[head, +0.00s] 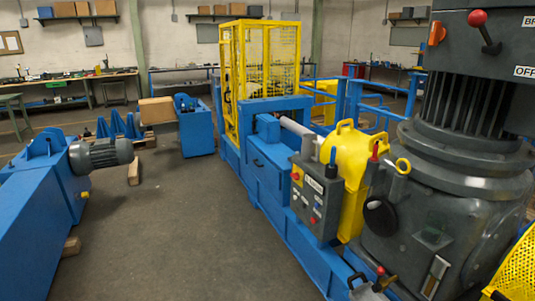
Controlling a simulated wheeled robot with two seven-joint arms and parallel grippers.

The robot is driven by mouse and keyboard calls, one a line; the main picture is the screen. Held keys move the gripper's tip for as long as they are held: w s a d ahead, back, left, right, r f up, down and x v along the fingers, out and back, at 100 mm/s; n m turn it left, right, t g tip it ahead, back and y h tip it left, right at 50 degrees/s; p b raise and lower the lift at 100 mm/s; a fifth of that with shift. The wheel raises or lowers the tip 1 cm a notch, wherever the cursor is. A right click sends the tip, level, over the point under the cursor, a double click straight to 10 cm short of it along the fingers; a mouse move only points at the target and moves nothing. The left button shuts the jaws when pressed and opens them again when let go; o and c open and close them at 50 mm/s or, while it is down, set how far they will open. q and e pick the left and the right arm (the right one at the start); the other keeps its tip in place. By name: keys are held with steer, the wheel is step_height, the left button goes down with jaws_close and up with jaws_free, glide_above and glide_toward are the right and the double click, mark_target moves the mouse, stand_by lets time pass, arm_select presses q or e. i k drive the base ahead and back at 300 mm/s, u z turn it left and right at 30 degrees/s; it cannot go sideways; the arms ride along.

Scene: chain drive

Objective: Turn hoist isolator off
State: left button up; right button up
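A grey control box (317,198) stands on the blue frame right of centre. It carries a red and yellow rotary switch (297,176), a small label plate too small to read, and several buttons. On the large grey motor (465,105) at the right is an orange switch (436,34). Beside it is a lever with a red ball knob (478,18), near cut-off labels that read "BR" and "OFF". I cannot tell which of these is the hoist isolator, nor its position. Neither of my grippers is in view.
A yellow housing (352,155) and a yellow mesh cage (262,75) stand on the blue machine frame (268,180). A blue beam with a grey motor (101,155) lies at the left. Benches line the back wall.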

mark_target(296, 176)
steer(key=u, duration=0.85)
steer(key=i, duration=1.8)
steer(key=u, duration=0.15)
steer(key=i, duration=1.85)
steer(key=z, duration=1.55)
steer(key=i, duration=0.75)
steer(key=z, duration=0.6)
